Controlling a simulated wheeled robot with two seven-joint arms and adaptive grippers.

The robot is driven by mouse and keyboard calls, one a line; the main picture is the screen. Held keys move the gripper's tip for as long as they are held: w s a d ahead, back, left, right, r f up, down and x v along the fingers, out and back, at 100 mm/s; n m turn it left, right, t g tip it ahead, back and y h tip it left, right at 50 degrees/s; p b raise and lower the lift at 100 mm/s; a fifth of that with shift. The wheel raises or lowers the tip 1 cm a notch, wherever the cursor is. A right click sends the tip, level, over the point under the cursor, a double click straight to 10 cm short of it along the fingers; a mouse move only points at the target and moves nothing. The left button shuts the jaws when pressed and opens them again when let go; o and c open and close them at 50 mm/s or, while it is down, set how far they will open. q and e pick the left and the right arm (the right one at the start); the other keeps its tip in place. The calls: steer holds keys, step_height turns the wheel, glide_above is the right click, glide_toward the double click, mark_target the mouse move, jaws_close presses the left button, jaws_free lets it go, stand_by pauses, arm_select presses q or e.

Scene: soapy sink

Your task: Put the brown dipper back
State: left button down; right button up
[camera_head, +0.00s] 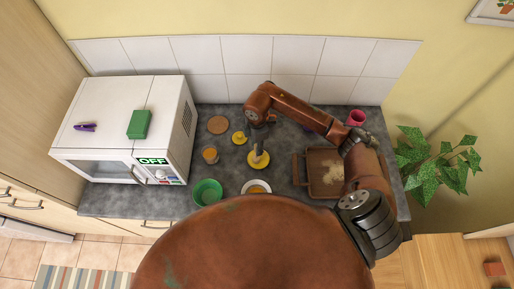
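I cannot clearly pick out the brown dipper in the head view. A yellow round holder or dish (259,164) stands mid-counter with a pale tan upright piece in it; whether that piece is the dipper is too small to tell. My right arm comes in from the right and reaches over the counter. My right gripper (258,123) hangs behind the yellow dish, seen from above, and its fingers are mostly hidden under the wrist. A smaller yellow piece (239,138) sits to its left. My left gripper is not in view.
A white microwave (118,128) carries a green box (139,124) and a purple item (85,127). A round brown coaster (218,125), orange cup (210,155), green bowl (207,192) and white bowl (257,187) stand left and front. A brown tray (311,185) and pink cup (356,117) are right.

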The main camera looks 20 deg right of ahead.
step_height(320, 180, up, 9)
steer(key=shift+w+r+b, duration=0.1)
steer(key=shift+r+b, duration=0.1)
steer(key=shift+b, duration=1.05)
steer(key=shift+r, duration=0.6)
